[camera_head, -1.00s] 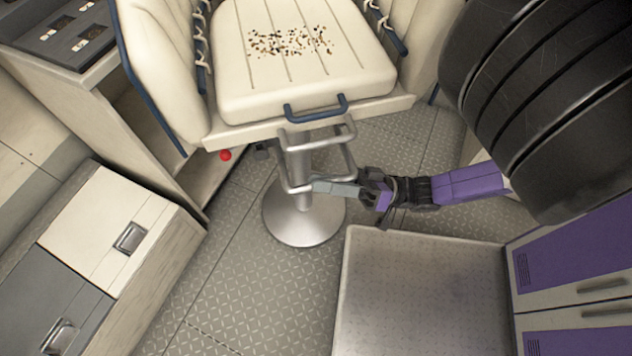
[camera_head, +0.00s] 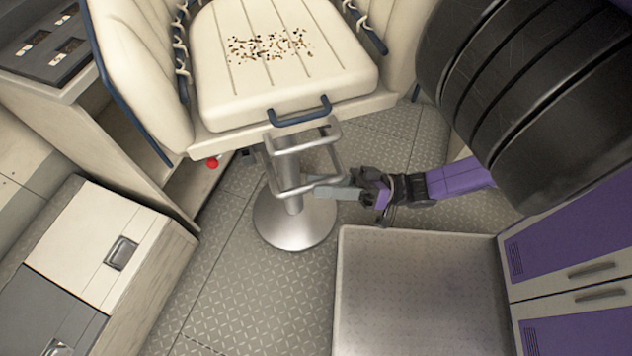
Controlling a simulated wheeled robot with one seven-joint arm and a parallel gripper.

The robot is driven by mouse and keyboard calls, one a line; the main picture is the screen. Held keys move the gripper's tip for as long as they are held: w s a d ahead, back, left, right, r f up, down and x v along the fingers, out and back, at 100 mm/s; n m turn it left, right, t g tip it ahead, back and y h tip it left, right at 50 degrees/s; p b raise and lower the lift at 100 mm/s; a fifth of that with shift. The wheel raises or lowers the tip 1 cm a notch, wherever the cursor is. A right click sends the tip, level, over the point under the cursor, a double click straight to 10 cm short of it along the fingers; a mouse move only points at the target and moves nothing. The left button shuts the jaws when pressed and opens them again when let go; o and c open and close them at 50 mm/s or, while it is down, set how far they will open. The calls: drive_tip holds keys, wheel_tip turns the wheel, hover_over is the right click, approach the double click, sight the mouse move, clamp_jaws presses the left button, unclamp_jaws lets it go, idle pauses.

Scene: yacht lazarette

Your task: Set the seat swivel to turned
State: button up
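The seat (camera_head: 285,75) has a cream cushion with dark speckles on top and a blue handle (camera_head: 299,112) at its front edge. It stands on a metal pedestal (camera_head: 294,225) with a round floor base. A metal tube loop (camera_head: 304,190) hangs below the seat front. A red ball knob (camera_head: 213,163) shows under the seat's left side. My gripper (camera_head: 325,190) reaches in from the right, low by the loop's lower right end. Its grey fingers overlap the loop in the picture. I cannot tell if they touch it or whether they are open.
A metal-topped box (camera_head: 420,290) stands in front of the pedestal, close below my arm. Purple-fronted lockers (camera_head: 570,255) are at right, a drawer cabinet (camera_head: 95,240) at left. A large black ribbed drum (camera_head: 540,90) fills the upper right. Open floor (camera_head: 235,270) lies left of the box.

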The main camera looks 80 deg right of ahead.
drive_tip(key=v, duration=0.6)
drive_tip(key=shift+s, duration=0.1)
idle(0.5)
